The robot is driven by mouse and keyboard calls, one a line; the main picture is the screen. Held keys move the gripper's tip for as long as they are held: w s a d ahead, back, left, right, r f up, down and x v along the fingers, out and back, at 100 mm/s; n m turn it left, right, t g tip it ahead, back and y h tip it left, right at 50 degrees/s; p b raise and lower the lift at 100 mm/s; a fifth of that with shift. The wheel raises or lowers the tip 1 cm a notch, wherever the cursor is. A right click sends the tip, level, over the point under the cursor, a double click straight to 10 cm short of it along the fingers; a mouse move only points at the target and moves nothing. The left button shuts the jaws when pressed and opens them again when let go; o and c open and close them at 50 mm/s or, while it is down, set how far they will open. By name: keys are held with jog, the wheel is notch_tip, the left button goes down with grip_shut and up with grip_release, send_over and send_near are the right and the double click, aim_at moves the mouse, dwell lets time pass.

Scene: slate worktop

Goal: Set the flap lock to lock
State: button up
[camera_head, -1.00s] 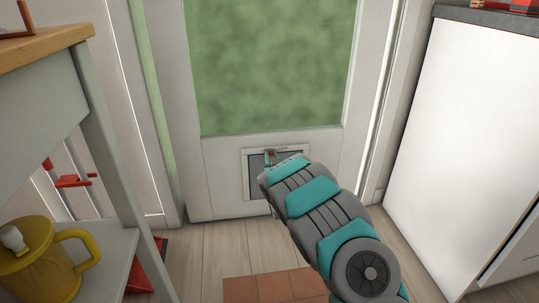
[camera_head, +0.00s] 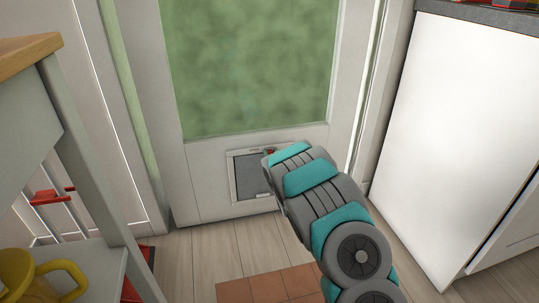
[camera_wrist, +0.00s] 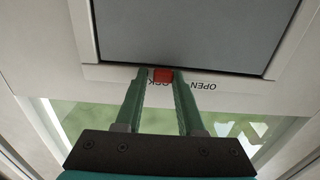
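The flap lock's red knob (camera_wrist: 162,74) sits on the pale frame (camera_wrist: 88,40) of the grey pet flap (camera_wrist: 185,30), low in the door. In the wrist view, which shows the lettering upside down, the knob is beside the partly covered LOCK lettering, away from OPEN (camera_wrist: 197,86). My gripper (camera_wrist: 160,75) is open, its two green fingers on either side of the knob. The right finger appears against the knob; a small gap shows at the left one. In the head view my gripper hides part of the flap (camera_head: 250,178); the knob (camera_head: 270,151) just shows.
The glazed door (camera_head: 245,70) is in front. A white cabinet (camera_head: 455,130) stands at the right. A shelf unit (camera_head: 85,190) with a yellow jug (camera_head: 40,275) is at the left. Terracotta tiles (camera_head: 268,285) and clear wooden floor lie before the door.

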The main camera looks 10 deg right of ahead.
jog(key=o, duration=0.4)
jog(key=shift+d, duration=0.1)
jog(key=shift+c, duration=0.2)
jog(key=shift+s, duration=0.15)
jog(key=s, duration=0.7)
jog(key=shift+s+p, duration=0.3)
jog(key=shift+p, duration=0.1)
jog(key=s+d+r+m+g+h+p, duration=0.2)
jog(key=s+d+r+g+h+p, duration=0.15)
jog(key=s+r+g, duration=0.5)
jog(key=s+a+r+g+y+p, duration=0.1)
jog(key=s+a+r+g+p, duration=0.1)
jog(key=s, duration=1.4)
jog(key=s+a+r+n+g+y+p, duration=0.1)
jog(key=s+a+r+g, duration=0.4)
jog(key=s, duration=1)
jog(key=s+a+r+n+g+y+p, duration=0.1)
jog(key=s+a+r+g+p, duration=0.2)
jog(key=s, duration=1.3)
notch_tip(320, 180, up, 3)
jog(key=shift+s+a+r+g+p, duration=0.1)
jog(key=shift+s+a+g+p, duration=0.3)
jog(key=shift+a+g, duration=0.4)
